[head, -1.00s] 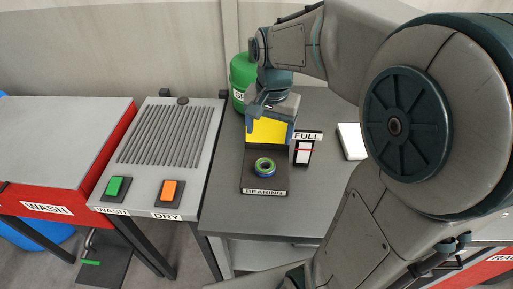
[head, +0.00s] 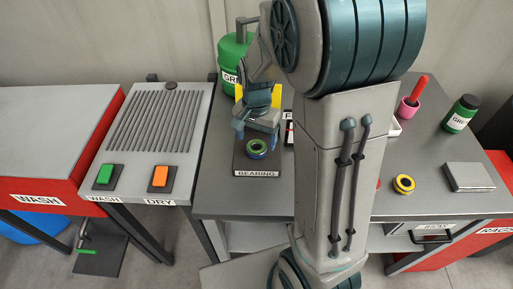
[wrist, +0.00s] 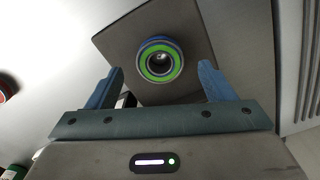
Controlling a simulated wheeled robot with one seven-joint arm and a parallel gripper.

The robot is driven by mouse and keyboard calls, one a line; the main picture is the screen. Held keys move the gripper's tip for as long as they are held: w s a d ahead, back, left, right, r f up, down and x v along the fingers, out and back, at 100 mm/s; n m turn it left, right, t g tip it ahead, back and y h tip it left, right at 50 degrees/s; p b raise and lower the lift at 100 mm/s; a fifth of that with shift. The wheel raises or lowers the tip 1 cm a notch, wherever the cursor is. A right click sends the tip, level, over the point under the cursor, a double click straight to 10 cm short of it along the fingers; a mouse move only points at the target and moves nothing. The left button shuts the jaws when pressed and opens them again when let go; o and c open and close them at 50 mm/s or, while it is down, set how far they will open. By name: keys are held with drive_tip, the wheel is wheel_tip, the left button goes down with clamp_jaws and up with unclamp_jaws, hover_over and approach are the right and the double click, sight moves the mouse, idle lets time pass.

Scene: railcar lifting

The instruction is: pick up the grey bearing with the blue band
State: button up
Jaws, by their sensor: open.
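The bearing (head: 257,148) is a small ring with a green face and a blue band round its side. It sits on the dark plate marked BEARING (head: 242,163). In the wrist view the bearing (wrist: 160,60) shows from above near the top middle, with a dark centre. My gripper (head: 257,138) is open and empty, just above and behind the bearing in the head view. In the wrist view the two fingers of my gripper (wrist: 161,70) stand left and right of the bearing, with gaps on both sides.
A yellow panel (head: 239,93) and a green GRE-labelled container (head: 232,52) stand behind. My arm hides the middle of the bench.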

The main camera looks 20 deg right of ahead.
sight(257, 146)
drive_tip(key=shift+w+f, duration=0.1)
drive_tip(key=shift+f, duration=1.75)
drive_tip(key=c, duration=1.3)
drive_tip(key=shift+c, duration=0.3)
drive_tip(key=shift+r, duration=0.15)
